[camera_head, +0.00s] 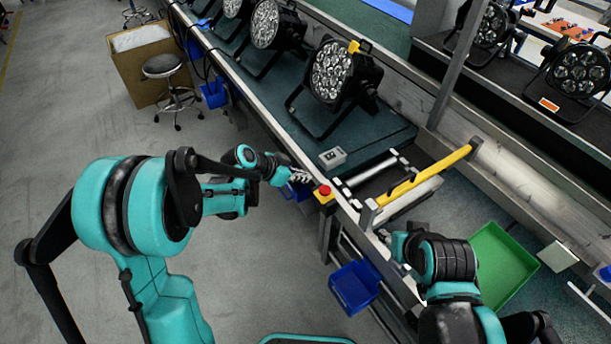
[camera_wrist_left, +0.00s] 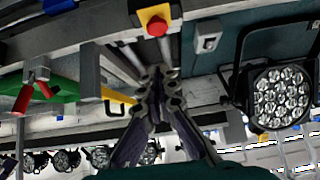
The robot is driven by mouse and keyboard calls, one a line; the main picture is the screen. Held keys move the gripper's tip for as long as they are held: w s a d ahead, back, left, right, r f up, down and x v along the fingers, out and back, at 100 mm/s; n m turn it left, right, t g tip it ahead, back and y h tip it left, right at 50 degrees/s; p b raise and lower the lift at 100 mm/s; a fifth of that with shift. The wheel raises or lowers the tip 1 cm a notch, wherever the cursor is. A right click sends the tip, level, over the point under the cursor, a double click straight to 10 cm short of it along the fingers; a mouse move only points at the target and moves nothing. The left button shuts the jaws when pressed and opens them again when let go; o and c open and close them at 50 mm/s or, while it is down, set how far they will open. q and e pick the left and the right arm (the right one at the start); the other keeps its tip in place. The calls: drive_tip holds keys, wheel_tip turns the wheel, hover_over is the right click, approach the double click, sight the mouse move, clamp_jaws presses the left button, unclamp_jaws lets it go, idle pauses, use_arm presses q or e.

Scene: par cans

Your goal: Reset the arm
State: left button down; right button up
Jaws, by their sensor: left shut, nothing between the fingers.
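My left arm comes in from the left in the head view, and its gripper (camera_head: 300,175) hangs just off the bench's near edge, close to a red button on a yellow box (camera_head: 324,192). In the left wrist view the gripper's fingers (camera_wrist_left: 158,75) are together with nothing between them. The red button (camera_wrist_left: 157,26) shows just beyond the fingertips, apart from them. My right arm (camera_head: 447,262) shows at the lower right of the head view over the bench edge; its fingers cannot be made out clearly.
Several par cans stand on the bench; the nearest par can (camera_head: 338,75) also shows in the left wrist view (camera_wrist_left: 281,97). A yellow bar (camera_head: 428,176) crosses the bench. A green tray (camera_head: 497,262) lies at right. Blue bins (camera_head: 355,286) hang below the edge.

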idle(0.3)
use_arm(q)
drive_tip(key=s+a+r+n+y, duration=0.2)
drive_tip(key=s+a+r+n, duration=0.1)
drive_tip(key=s, duration=0.4)
drive_tip(key=s+a+r+n+t+y, duration=0.1)
drive_tip(key=s+a+r+n+y, duration=0.1)
drive_tip(key=s, duration=0.6)
drive_tip(key=s+a+r+n+y, duration=0.3)
drive_tip(key=s+a+r+n, duration=0.1)
drive_tip(key=s+a, duration=0.3)
drive_tip(key=shift+s+a+r+n+t, duration=0.3)
drive_tip(key=shift+s+a+n+t, duration=0.1)
drive_tip(key=shift+s+n, duration=0.4)
